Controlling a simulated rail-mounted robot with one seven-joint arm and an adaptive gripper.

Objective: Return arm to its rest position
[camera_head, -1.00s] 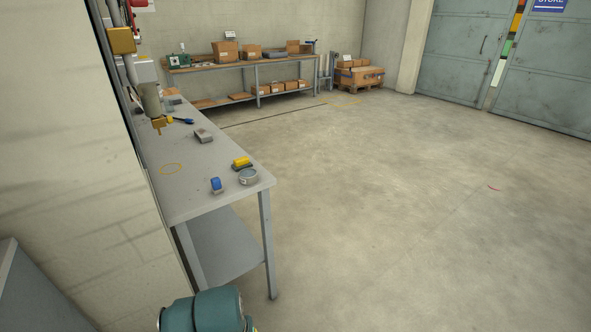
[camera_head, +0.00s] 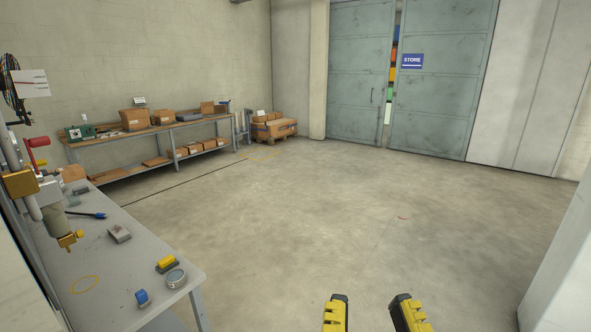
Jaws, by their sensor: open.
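My gripper (camera_head: 372,314) shows at the bottom edge of the head view, right of centre. Its two yellow and black fingers stand apart with bare floor between them, and nothing is held. The rest of my arm is out of the frame. The gripper is over the open floor, to the right of the grey workbench (camera_head: 185,272) and apart from it.
The workbench holds a blue item (camera_head: 142,298), a yellow-topped block (camera_head: 167,264), a round tin (camera_head: 176,278) and a grey block (camera_head: 119,233). A yellow-tipped machine (camera_head: 68,240) stands at its left. A shelf bench (camera_head: 150,128) and a pallet of boxes (camera_head: 273,128) stand behind. The floor is clear.

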